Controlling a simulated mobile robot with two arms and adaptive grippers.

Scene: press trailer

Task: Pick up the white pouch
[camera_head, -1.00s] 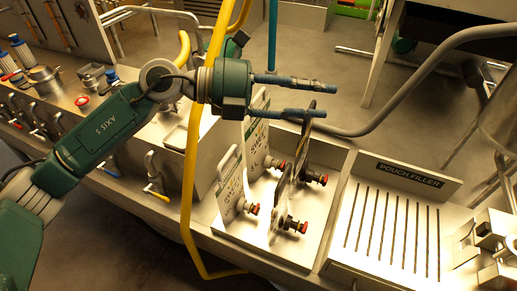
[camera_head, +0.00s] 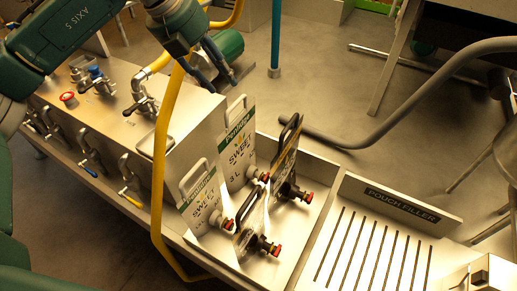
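Two white pouches with green label bands, top handles and red-tipped spouts stand upright in a metal tray (camera_head: 305,225). The rear white pouch (camera_head: 238,152) is larger in view; the front white pouch (camera_head: 201,200) is nearer me. Both lean slightly. My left gripper (camera_head: 222,84) is open and empty, above and to the left of the rear white pouch, apart from it. Its fingers point down and to the right. My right gripper is not in view.
Two black-handled pouches, a rear one (camera_head: 287,154) and a front one (camera_head: 246,238), stand close on the right. A yellow pipe (camera_head: 162,150) rises left of the tray. A slotted pouch filler (camera_head: 372,245) lies right. A metal counter with valves (camera_head: 120,120) is left.

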